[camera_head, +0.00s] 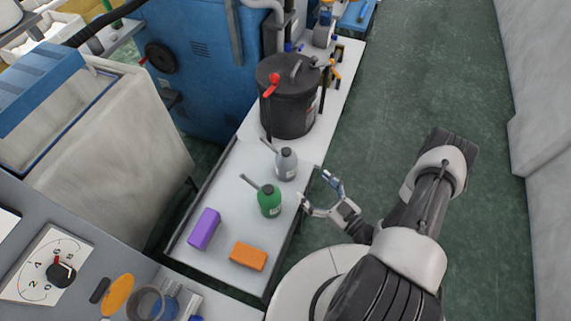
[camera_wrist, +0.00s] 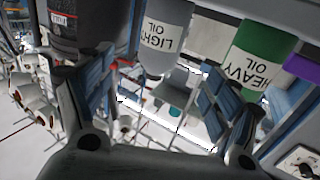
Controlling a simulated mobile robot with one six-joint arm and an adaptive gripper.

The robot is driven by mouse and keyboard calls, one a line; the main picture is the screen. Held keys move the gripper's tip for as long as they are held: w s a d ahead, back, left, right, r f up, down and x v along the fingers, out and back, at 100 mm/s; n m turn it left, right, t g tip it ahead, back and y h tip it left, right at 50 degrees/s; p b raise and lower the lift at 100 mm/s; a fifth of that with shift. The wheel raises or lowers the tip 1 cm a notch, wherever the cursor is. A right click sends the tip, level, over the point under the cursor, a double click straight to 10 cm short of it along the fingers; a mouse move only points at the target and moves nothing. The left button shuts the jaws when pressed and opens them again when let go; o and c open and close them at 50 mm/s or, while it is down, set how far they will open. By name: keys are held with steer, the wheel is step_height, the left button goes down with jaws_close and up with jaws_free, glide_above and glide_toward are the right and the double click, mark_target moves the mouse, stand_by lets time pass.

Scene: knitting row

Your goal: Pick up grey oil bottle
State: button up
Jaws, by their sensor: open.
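The grey oil bottle (camera_head: 287,164) stands upright on the white bench, with a thin spout pointing up and left. In the wrist view the grey bottle (camera_wrist: 165,35) appears upside down, labelled "LIGHT OIL", beyond and between my fingers. My gripper (camera_head: 319,184) is open and empty at the right edge of the bench, to the right of the grey bottle and apart from it. My fingers also show in the wrist view (camera_wrist: 165,105). A green oil bottle (camera_head: 269,201) stands just in front of the grey one; in the wrist view it is labelled "HEAVY OIL" (camera_wrist: 258,55).
A black lidded pot (camera_head: 289,97) with a red-knobbed handle stands behind the grey bottle. A purple block (camera_head: 204,229) and an orange block (camera_head: 248,257) lie at the near end of the bench (camera_head: 228,190). The green floor (camera_head: 410,70) to the right is clear.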

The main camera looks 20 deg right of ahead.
mark_target(294, 169)
steer(key=b+x, duration=0.1)
steer(key=x, duration=0.6)
steer(key=shift+r+b+x, duration=0.15)
steer(key=shift+b+x, duration=0.4)
steer(key=shift+x, duration=1)
steer(key=shift+r+b+x, duration=0.15)
steer(key=shift+b+x, duration=0.35)
steer(key=shift+x, duration=1.05)
steer(key=c, duration=1.4)
steer(key=shift+r, duration=0.2)
